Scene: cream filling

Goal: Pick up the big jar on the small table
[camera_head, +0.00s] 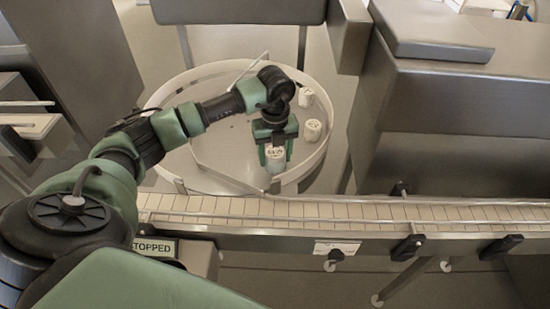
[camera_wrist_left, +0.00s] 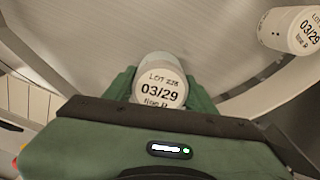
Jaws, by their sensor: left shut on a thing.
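The small round table (camera_head: 215,171) stands behind the conveyor. My left gripper (camera_head: 275,153) is over its front right part and is shut on a white jar (camera_head: 275,158) with a printed lid. In the left wrist view the jar's lid (camera_wrist_left: 160,90) reads "LOT" and "03/29", and it sits between the two green fingers. Whether the jar touches the table cannot be told. Two other white jars stand near the table's right rim, one nearer (camera_head: 312,130) and one farther back (camera_head: 306,97). My right gripper is not in view.
A conveyor belt (camera_head: 400,212) with a guide rail runs along the table's front, close to the held jar. A bent guide rail (camera_head: 215,172) crosses the table. Grey machine housings (camera_head: 450,110) stand to the right. The table's left part looks clear.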

